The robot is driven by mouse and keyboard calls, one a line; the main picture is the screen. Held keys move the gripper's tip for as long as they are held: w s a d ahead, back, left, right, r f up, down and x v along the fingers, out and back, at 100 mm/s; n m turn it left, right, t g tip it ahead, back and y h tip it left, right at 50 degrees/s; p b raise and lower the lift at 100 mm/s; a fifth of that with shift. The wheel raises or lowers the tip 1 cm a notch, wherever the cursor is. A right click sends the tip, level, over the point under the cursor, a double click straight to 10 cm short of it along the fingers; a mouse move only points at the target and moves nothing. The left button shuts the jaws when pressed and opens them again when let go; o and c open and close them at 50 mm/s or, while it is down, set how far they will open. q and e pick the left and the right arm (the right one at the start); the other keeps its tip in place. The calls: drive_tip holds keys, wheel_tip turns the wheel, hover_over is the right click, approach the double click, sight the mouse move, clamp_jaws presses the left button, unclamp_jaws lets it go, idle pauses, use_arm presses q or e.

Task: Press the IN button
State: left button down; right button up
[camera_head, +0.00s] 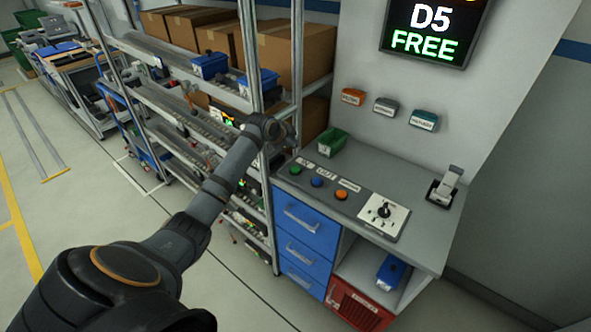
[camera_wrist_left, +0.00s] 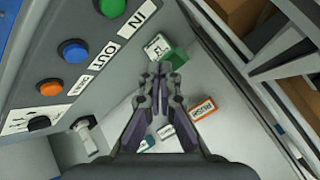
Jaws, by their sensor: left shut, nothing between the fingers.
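The green IN button (camera_head: 295,169) sits at the left end of the row on the grey counter, beside its IN label (camera_head: 306,162). In the left wrist view the green button (camera_wrist_left: 111,6) is at the top edge, partly cut off, with the IN label (camera_wrist_left: 137,18) next to it. My left gripper (camera_wrist_left: 160,70) is shut and empty. It is apart from the button, off to its side. In the head view the left gripper (camera_head: 284,137) is small and partly hidden behind my wrist, above the counter's back left corner. My right gripper is not in view.
A blue button (camera_head: 317,182) and an orange button (camera_head: 341,194) follow along the row, then a rotary switch plate (camera_head: 384,215). Metal shelving (camera_head: 180,90) stands left of the counter. A D5 FREE sign (camera_head: 430,30) hangs above.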

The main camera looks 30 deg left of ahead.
use_arm(q)
drive_tip(key=b, duration=0.7)
hover_over(294, 170)
wheel_tip(294, 170, down, 7)
drive_tip(key=shift+s+d+r, duration=0.1)
drive_tip(key=shift+r, duration=0.1)
wheel_tip(294, 170, down, 2)
drive_tip(key=shift+f, duration=0.15)
idle(0.7)
drive_tip(key=shift+f, duration=0.3)
drive_tip(key=shift+f, duration=0.45)
idle(0.6)
drive_tip(key=shift+r, duration=0.1)
drive_tip(key=shift+r+p, duration=0.8)
drive_tip(key=shift+p, duration=0.05)
